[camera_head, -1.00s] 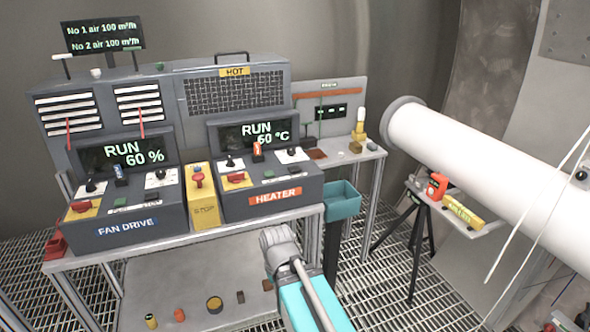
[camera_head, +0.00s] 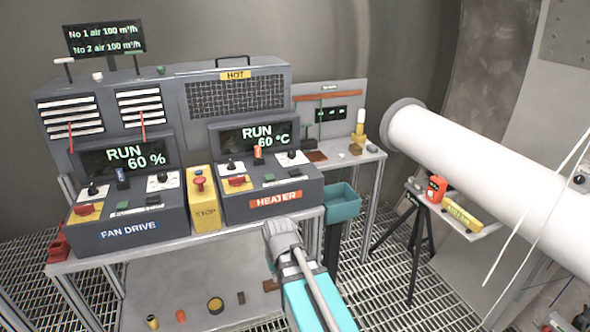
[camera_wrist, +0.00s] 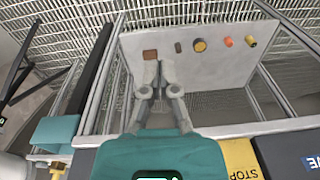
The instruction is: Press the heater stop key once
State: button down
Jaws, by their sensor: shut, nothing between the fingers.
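The heater console (camera_head: 270,200) stands on the bench, with an orange HEATER label and a screen (camera_head: 252,134) reading RUN 60 °C. Its sloped panel carries a red control on a yellow plate (camera_head: 237,181), a small green key (camera_head: 268,178) and dark knobs. Small key lettering is too blurred to read, so I cannot tell which is the stop key. My gripper (camera_wrist: 158,68) is shut and empty in the wrist view, over the low shelf and away from the panel. In the head view my arm is in front of the bench, below the heater console; the fingertips are not clear there.
A yellow STOP box (camera_head: 203,212) with a red button stands between the heater and the fan drive console (camera_head: 128,222). A teal bin (camera_head: 342,202) is right of the heater. A large white pipe (camera_head: 480,160) crosses the right side. Several small items lie on the low shelf.

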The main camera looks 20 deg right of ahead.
jog(key=w+d+r+m+t+p, duration=0.1)
jog(key=w+d+r+p, duration=0.1)
jog(key=w+r+p, duration=0.3)
jog(key=w+d+r+m+t+y+p, duration=0.1)
jog(key=w+d+r+t, duration=0.15)
jog(key=w, duration=0.45)
jog(key=w+d+r+m+t+p, duration=0.1)
jog(key=w+d+r+p, duration=0.2)
jog(key=w, duration=0.4)
notch_tip(320, 180, up, 14)
jog(key=m+t+p, duration=0.4)
jog(key=p, duration=0.5)
send_over(295, 172)
jog(key=shift+f, duration=0.25)
jog(key=shift+f+b, duration=0.1)
jog(key=shift+b, duration=0.2)
notch_tip(295, 172, down, 9)
jog(key=b, duration=0.8)
jog(key=shift+r+b, duration=0.2)
jog(key=shift+b, duration=0.1)
jog(key=shift+s+f+b, duration=0.1)
jog(key=shift+f+b, duration=0.75)
jog(key=shift+b, duration=0.05)
jog(key=shift+r, duration=0.2)
jog(key=shift+r+p, duration=0.7)
jog(key=shift+p, duration=0.25)
